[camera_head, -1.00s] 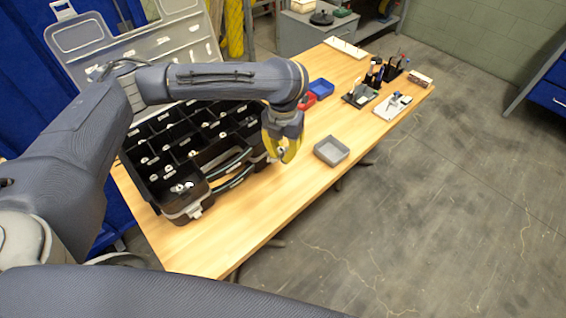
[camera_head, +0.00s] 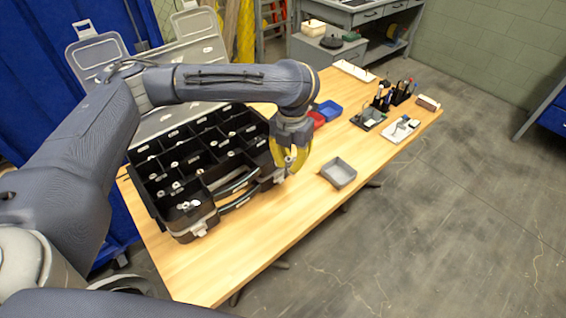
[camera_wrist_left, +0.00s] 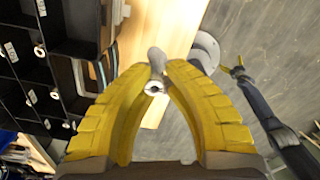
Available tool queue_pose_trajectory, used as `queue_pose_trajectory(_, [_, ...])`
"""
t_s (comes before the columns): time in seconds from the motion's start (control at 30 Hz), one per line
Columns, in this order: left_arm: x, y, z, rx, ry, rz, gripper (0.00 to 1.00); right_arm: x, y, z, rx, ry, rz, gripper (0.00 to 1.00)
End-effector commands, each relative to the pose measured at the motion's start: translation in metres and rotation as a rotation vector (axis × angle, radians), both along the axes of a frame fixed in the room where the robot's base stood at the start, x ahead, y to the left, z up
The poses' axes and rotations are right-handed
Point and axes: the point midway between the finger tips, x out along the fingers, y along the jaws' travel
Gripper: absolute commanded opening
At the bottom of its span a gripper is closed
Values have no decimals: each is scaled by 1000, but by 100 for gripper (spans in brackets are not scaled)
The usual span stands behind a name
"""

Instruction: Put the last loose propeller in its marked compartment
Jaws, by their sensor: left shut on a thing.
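My left gripper (camera_head: 291,168) is shut on a small grey propeller (camera_wrist_left: 156,68) with a pale hub, seen between the yellow fingertips in the left wrist view. It holds the propeller above the table, by the right front corner of the black compartment case (camera_head: 215,196). The case is open, with several small pale parts and white labels in its compartments. I cannot tell which compartment is the marked one. My right gripper (camera_wrist_left: 236,68) shows small in the left wrist view, its yellow fingers apart, far from the case.
Pen holders (camera_head: 383,98) and a white board (camera_head: 401,131) are farther right. The case's raised lid (camera_head: 190,50) stands behind. The front table strip is clear.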

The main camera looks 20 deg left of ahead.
Motion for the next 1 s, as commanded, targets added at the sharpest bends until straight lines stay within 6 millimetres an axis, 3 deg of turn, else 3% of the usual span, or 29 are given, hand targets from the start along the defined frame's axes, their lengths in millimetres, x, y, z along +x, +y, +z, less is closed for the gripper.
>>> queue_pose_trajectory(0.17, [28, 19, 25, -4, 1, 87, 0, 0, 0, 0, 0, 0, 0, 100])
queue_pose_trajectory(0.3, [57, 43, 49, -11, 5, 324, 0, 0, 0, 0, 0, 0, 0, 100])
queue_pose_trajectory(0.5, [83, 69, 71, -17, 9, 707, 0, 0, 0, 0, 0, 0, 0, 100])
queue_pose_trajectory(0.8, [101, 93, 86, -27, 10, 1190, 0, 0, 0, 0, 0, 0, 0, 100])
queue_pose_trajectory(1.0, [102, 96, 86, -32, 8, 1383, 0, 0, 0, 0, 0, 0, 0, 100])
